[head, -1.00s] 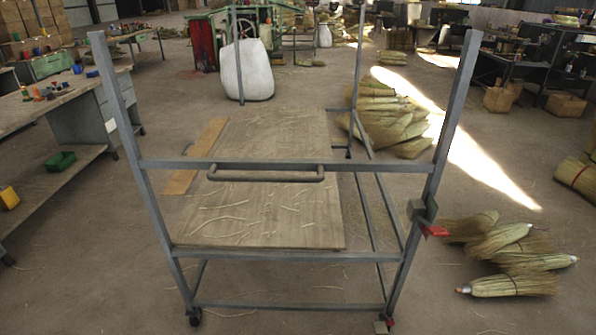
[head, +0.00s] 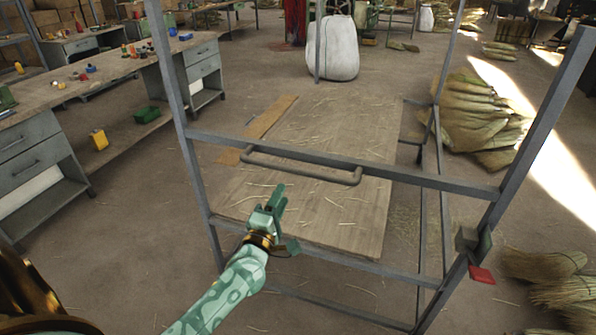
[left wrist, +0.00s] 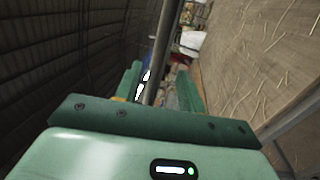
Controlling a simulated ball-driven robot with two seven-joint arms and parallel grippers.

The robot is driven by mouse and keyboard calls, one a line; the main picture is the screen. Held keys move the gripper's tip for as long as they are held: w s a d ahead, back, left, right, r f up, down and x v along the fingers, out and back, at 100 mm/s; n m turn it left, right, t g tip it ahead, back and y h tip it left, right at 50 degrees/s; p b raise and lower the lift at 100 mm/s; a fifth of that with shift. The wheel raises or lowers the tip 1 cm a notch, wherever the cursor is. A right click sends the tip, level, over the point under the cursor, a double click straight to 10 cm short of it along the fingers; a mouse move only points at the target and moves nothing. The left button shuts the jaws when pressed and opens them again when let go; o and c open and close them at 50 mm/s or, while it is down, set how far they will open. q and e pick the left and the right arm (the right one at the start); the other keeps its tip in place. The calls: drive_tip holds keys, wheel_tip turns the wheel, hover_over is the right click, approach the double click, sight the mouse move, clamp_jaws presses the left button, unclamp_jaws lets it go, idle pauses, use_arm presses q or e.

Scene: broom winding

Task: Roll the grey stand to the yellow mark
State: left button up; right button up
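The grey stand (head: 430,180) is a metal frame with a wooden board (head: 350,220) and a bent bar handle (head: 300,168) on its near crossbar. My left gripper (head: 277,190) is in front of the stand, just below the handle in the head view, its fingers pointing up towards it. In the left wrist view my left gripper's fingers (left wrist: 159,78) are apart, with a grey bar (left wrist: 162,50) appearing between them. I cannot tell if they touch the bar. A red tab (head: 482,275) is on the stand's right post. My right gripper and the yellow mark are not in view.
Workbenches with drawers (head: 30,150) stand at the left, with a yellow can (head: 99,139) and a green bin (head: 147,114) beside them. Broom bundles lie at the right (head: 475,115) and lower right (head: 545,270). A white sack (head: 335,48) stands behind the stand. Floor at the left is clear.

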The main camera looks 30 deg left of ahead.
sight(293, 170)
use_arm(q)
drive_tip(key=b+x, duration=0.1)
drive_tip(key=x, duration=0.9)
drive_tip(key=shift+w+a+b, duration=0.15)
drive_tip(key=shift+b, duration=0.25)
clamp_jaws()
